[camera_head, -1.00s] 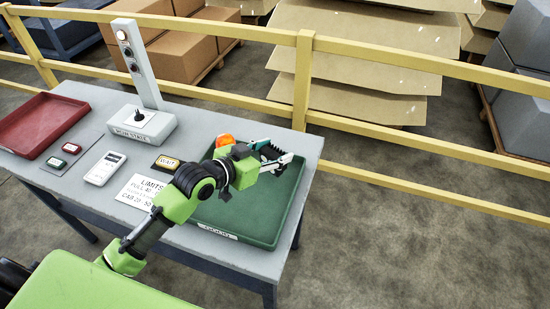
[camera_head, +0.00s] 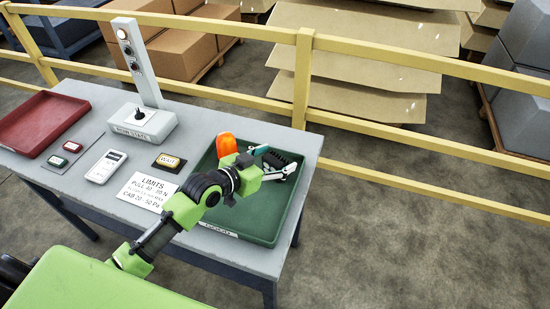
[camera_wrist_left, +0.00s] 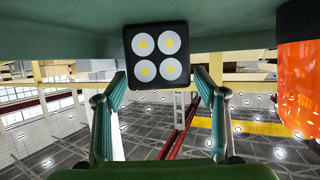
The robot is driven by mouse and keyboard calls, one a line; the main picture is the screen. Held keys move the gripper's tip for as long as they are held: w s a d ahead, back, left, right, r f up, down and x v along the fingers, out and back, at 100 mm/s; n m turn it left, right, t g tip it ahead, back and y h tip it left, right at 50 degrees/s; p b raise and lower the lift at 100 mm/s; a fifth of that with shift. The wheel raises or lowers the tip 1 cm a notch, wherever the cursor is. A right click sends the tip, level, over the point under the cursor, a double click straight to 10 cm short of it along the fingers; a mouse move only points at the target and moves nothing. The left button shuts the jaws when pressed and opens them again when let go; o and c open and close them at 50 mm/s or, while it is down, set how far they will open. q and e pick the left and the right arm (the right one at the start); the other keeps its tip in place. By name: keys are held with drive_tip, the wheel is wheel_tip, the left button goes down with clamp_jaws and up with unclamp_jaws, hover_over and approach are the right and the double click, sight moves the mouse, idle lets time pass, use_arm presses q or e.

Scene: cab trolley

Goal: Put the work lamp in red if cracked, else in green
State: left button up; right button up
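The work lamp (camera_head: 281,158) is a black box in the green tray (camera_head: 253,239), towards its far right part. In the left wrist view its face with several round yellow-centred LEDs (camera_wrist_left: 157,57) points at the camera, and I see no crack on it at this size. My left gripper (camera_head: 274,163) is open over the tray, its teal fingers either side of the lamp with a gap to each. The fingers also show in the left wrist view (camera_wrist_left: 160,84). The red tray (camera_head: 40,123) at the table's left is empty. My right gripper is not in view.
An orange beacon (camera_head: 226,145) stands in the green tray beside my left gripper. On the grey table are a control post (camera_head: 142,124), a limits card (camera_head: 147,191), a white meter (camera_head: 106,167) and a WAIT display (camera_head: 169,162). A yellow railing (camera_head: 303,80) runs behind.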

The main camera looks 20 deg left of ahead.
use_arm(q)
drive_tip(key=shift+s+r, duration=0.1)
drive_tip(key=shift+r, duration=0.1)
drive_tip(key=b+v, duration=0.1)
drive_tip(key=v, duration=1)
drive_tip(key=shift+s+a+r, duration=0.2)
drive_tip(key=shift+s, duration=0.1)
